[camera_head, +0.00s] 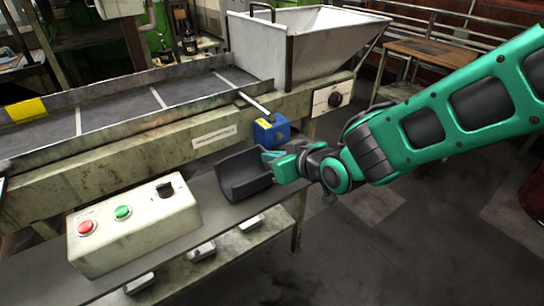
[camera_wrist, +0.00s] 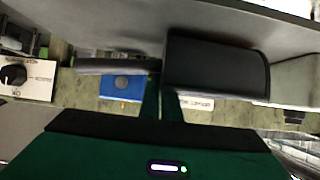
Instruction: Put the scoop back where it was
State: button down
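The scoop (camera_head: 245,176) is a dark grey, curved trough at the front edge of the grey shelf (camera_head: 222,207), below the conveyor frame. My gripper (camera_head: 280,163) comes in from the right and meets the scoop's right end. In the wrist view the scoop's trough (camera_wrist: 217,65) is right of the fingers, and a dark bar that looks like its handle (camera_wrist: 115,66) runs left. My gripper (camera_wrist: 162,100) shows two green fingers close together, seemingly shut on the scoop at the junction. The exact contact is hidden. I cannot tell whether the scoop touches the shelf.
A control box (camera_head: 132,224) with red and green buttons and a black knob stands left on the shelf. A blue box (camera_head: 271,131) is fixed just behind my gripper. A metal hopper (camera_head: 300,45) rises above the conveyor (camera_head: 120,105). Bare shelf lies between control box and scoop.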

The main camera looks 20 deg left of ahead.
jog(key=c, duration=2)
grip_release()
jog(key=shift+f, duration=0.1)
jog(key=shift+s+d+r, duration=0.15)
jog(key=shift+d+r, duration=0.05)
jog(key=shift+r, duration=0.05)
jog(key=v, duration=1.1)
jog(key=shift+s, duration=0.25)
jog(key=shift+d+r, duration=0.1)
jog(key=shift+d, duration=0.05)
